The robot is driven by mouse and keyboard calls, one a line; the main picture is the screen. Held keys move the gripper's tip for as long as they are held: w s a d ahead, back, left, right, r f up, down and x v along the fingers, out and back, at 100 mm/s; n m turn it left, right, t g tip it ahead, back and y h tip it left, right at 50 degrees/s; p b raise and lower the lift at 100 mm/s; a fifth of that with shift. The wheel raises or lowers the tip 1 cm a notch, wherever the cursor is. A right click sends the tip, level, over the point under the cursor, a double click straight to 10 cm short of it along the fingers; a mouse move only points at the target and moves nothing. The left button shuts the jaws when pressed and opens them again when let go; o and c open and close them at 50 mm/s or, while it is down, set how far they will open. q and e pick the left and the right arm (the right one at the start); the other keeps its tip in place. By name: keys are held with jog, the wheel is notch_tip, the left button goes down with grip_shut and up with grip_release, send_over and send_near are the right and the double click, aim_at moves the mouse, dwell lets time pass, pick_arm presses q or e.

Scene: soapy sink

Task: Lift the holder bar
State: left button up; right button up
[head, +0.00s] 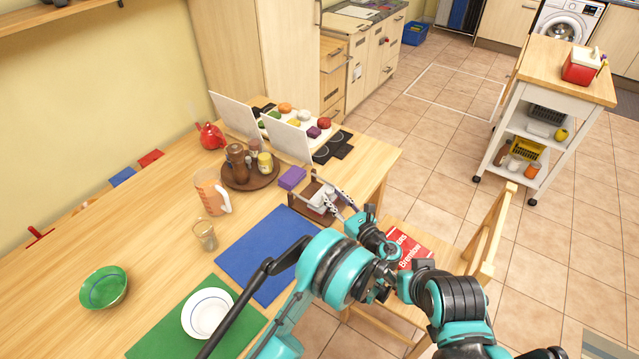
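A small brown holder (301,201) with whitish items in it stands near the table's right edge, beside a purple block. I cannot clearly make out its bar.
A round brown tray (268,180) with jars, a measuring jug (209,192) and a glass (205,236) stand left of the holder. A blue mat (262,255) lies in front. A wooden chair (484,240) with a red book (408,248) stands beside the table.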

aim_at(322, 191)
pick_arm(q)
jog(key=b+x, duration=0.2)
jog(key=x, duration=0.4)
jog(key=shift+w+a+r, duration=0.15)
jog(key=shift+w+a, duration=0.2)
jog(key=shift+w, duration=0.25)
grip_shut()
